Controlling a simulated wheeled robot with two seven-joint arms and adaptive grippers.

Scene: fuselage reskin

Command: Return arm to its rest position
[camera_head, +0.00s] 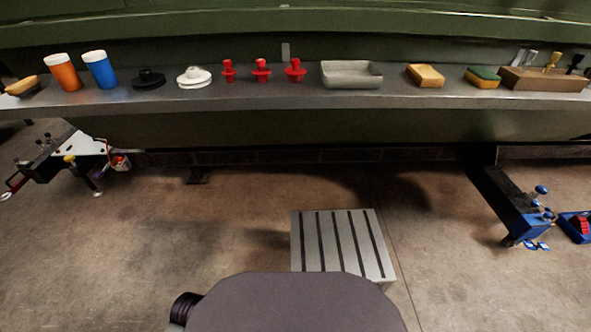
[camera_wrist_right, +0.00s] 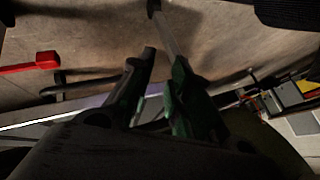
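My right gripper (camera_wrist_right: 164,62) shows only in the right wrist view. Its two dark green-tinged fingers stand apart, with no held object visible between them. Floor and dim shapes lie beyond the fingertips. Neither gripper shows in the head view, and my left gripper is in no view.
A grey shelf (camera_head: 230,101) crosses the head view, holding an orange cup (camera_head: 63,75), blue cup (camera_head: 101,73), grey tray (camera_head: 351,75), sponges and red-handled parts. A slotted metal step (camera_head: 340,243) stands on the floor. A blue-ended stand (camera_head: 527,218) is at right. Open floor lies left of the step.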

